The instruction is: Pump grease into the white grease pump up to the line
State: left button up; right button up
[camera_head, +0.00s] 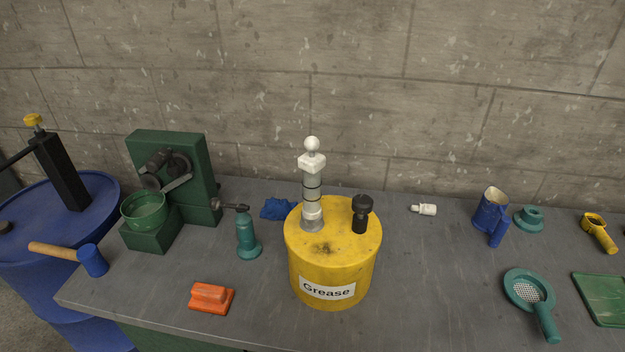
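The white grease pump (312,185) stands upright on top of the yellow drum labelled "Grease" (331,262). It has a white ball knob on top, a white block below it, and a pale clear-looking body with dark rings around it. The grease level inside is too small to tell. A black knobbed fitting (361,214) stands on the drum lid to the right of the pump. Neither of my grippers shows in the head view.
The grey workbench (430,285) also bears a green machine (172,165) with a bowl, a teal oil can (247,238), an orange block (211,298) and a blue mug (489,211). A mallet (85,258) rests at the left.

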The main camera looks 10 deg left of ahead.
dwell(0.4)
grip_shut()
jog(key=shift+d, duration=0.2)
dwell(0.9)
